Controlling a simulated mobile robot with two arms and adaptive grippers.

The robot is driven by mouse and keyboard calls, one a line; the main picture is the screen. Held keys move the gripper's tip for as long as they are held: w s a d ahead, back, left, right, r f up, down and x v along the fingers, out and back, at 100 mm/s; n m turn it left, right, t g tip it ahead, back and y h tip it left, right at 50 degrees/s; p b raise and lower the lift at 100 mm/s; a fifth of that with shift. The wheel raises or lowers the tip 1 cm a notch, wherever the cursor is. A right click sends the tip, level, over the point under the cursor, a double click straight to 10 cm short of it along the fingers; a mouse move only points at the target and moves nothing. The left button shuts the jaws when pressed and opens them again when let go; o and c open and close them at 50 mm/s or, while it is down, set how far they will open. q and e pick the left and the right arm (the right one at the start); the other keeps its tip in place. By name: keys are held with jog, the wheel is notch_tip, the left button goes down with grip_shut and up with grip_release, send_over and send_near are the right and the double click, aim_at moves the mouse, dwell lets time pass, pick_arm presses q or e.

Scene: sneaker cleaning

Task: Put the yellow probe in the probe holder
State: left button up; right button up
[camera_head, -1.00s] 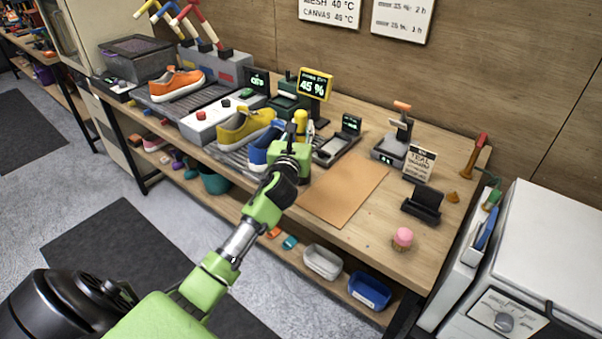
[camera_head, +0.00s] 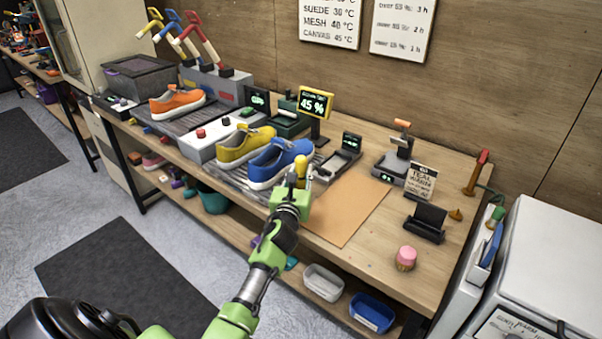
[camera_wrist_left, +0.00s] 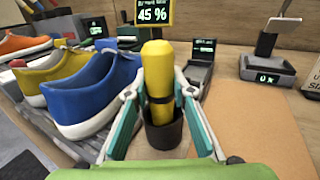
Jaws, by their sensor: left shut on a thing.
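The yellow probe (camera_head: 301,169) is upright between the fingers of my left gripper (camera_head: 293,186), to the right of the blue sneaker. In the left wrist view, the fingers of the left gripper (camera_wrist_left: 162,115) flank the yellow probe (camera_wrist_left: 158,70), which has a dark band. Its lower end is inside a dark round cup (camera_wrist_left: 163,132), which looks like the probe holder; I cannot tell whether the probe is fully seated. The gripper is shut on the probe. The cup is hidden by my gripper in the head view. My right gripper is not in view.
The blue sneaker (camera_head: 277,163) and yellow sneaker (camera_head: 244,146) stand close on the left. A tan mat (camera_head: 345,208) lies bare to the right. Behind are a 45 % display (camera_head: 315,103) and a dark tray device (camera_head: 338,163). A pink-topped item (camera_head: 405,258) stands near the front edge.

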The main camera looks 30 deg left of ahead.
pick_arm(q)
jog(key=o, duration=1.1)
jog(key=shift+f, duration=0.15)
jog(key=b+v, duration=0.1)
jog(key=v, duration=1.2)
jog(key=shift+s+d, duration=0.3)
jog(key=shift+d, duration=0.05)
jog(key=shift+f, duration=0.15)
